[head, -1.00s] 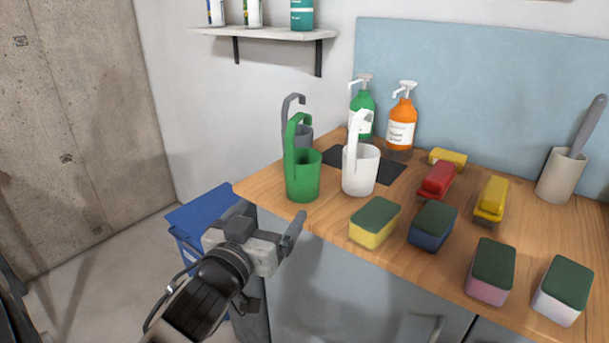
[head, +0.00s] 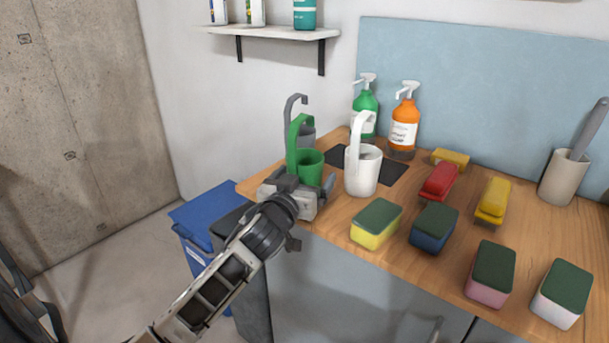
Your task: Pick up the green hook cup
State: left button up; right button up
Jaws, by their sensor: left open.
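The green hook cup (head: 308,164) stands upright near the left front edge of the wooden counter, its hook rising at its left side. My left gripper (head: 308,187) is open at the front of this cup and hides its lower part. One finger shows to the right of the cup's base. I cannot tell whether the fingers touch the cup. My right gripper is not in view.
A white hook cup (head: 362,175) stands close on the right and a grey hook cup (head: 300,133) behind. Green (head: 366,103) and orange (head: 403,128) pump bottles stand farther back. Sponges, including a yellow one (head: 376,223), and brushes lie on the counter (head: 340,212) to the right.

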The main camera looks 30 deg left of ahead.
pick_arm(q)
jog(key=shift+w+a, duration=0.1)
jog(key=shift+w, duration=0.2)
jog(key=c, duration=1.1)
jog(key=shift+r, duration=0.15)
